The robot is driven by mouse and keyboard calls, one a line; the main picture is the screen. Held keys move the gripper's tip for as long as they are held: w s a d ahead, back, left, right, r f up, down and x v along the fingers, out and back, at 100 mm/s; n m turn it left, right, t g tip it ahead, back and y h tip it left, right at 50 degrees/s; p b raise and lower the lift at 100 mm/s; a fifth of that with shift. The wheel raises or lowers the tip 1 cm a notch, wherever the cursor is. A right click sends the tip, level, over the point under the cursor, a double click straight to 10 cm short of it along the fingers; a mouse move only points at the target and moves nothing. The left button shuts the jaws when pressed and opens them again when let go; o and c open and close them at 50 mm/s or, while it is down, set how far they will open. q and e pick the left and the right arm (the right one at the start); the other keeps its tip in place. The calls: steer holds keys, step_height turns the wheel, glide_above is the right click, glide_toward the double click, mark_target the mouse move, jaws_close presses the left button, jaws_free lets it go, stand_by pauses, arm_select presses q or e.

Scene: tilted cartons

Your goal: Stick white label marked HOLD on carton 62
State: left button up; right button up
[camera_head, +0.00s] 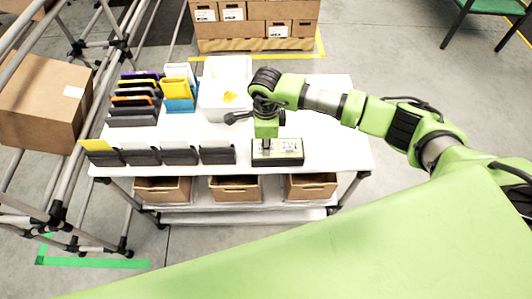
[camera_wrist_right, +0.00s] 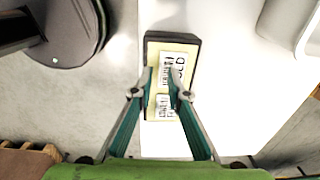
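My right gripper (camera_head: 266,143) points down over a dark-edged tray (camera_head: 292,159) at the table's front right. In the right wrist view its fingertips (camera_wrist_right: 162,77) are apart, above white labels (camera_wrist_right: 174,62) on the tray's pale yellow face. One label reads HOLD; smaller labels (camera_wrist_right: 163,105) lie nearer the gripper. Whether the fingertips touch a label I cannot tell. A brown carton (camera_head: 40,105) sits tilted on the rack at the left with a white patch on it. I cannot read the number 62 on any carton. My left gripper is not in view.
The white table (camera_head: 325,125) holds several dark holders (camera_head: 173,155) along the front left, upright coloured folders (camera_head: 133,100) behind, and a white bin (camera_head: 225,85). Open brown boxes (camera_head: 235,188) stand on the shelf below. Labelled cartons (camera_head: 283,30) stand on a pallet behind.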

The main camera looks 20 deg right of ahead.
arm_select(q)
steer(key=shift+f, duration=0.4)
arm_select(e)
steer(key=shift+f, duration=0.4)
steer(key=shift+r, duration=0.1)
jaws_close()
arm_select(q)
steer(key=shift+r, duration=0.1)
arm_select(e)
steer(key=shift+r, duration=0.1)
